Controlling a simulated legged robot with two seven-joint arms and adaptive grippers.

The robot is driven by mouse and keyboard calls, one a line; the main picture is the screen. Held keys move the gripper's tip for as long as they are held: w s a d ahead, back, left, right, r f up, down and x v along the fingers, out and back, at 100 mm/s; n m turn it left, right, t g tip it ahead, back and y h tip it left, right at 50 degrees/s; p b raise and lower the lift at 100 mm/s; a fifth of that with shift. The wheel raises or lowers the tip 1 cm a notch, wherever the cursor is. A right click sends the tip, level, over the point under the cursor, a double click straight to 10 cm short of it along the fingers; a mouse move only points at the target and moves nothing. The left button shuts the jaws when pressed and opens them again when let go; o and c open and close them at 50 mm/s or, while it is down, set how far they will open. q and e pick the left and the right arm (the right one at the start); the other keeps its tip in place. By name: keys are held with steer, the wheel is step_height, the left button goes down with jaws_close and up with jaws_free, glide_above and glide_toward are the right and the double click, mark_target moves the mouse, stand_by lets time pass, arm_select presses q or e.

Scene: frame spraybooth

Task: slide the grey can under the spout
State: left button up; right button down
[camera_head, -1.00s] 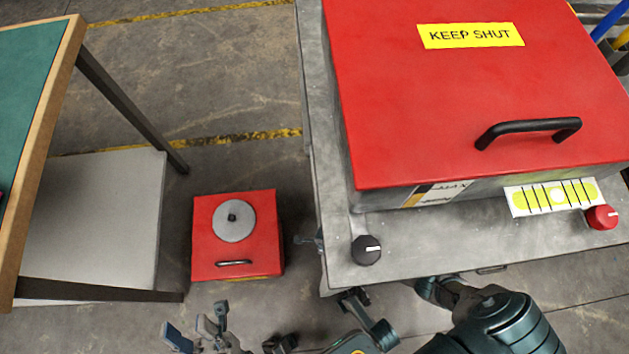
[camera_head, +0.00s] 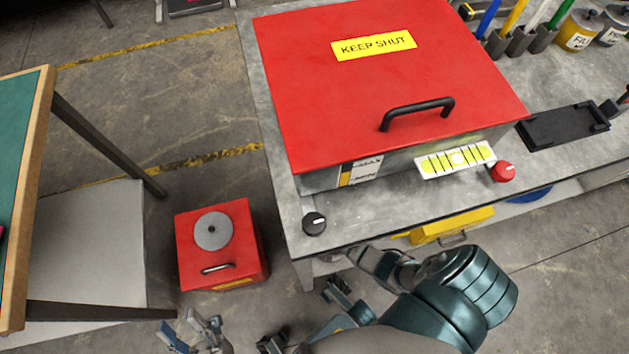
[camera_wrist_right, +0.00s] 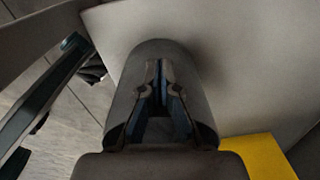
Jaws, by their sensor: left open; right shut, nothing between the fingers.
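A grey can (camera_head: 614,29) with a pale label stands at the far upper right of the bench in the head view, cut by the frame edge. No spout can be made out. My left gripper (camera_head: 190,330) is open and empty at the bottom left, low beside the bench and far from the can. My right gripper (camera_wrist_right: 161,85) is shut with nothing in it, in front of a plain grey surface. In the head view its arm reaches the bench's front edge, also well away from the can.
A red-lidded box (camera_head: 365,90) marked KEEP SHUT fills the bench's left part. A black tray (camera_head: 565,127) lies in front.

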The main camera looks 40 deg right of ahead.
arm_select(q)
steer(key=w+f+m+g+p, duration=0.1)
steer(key=w+f+g+p, duration=0.4)
steer(key=f+g, duration=0.6)
steer(key=shift+d+m+y, duration=0.25)
steer(key=shift+m+y, duration=0.15)
arm_select(e)
steer(key=s+d, duration=0.9)
steer(key=d, duration=0.2)
steer(key=shift+d+f, duration=0.25)
steer(key=shift+d, duration=0.05)
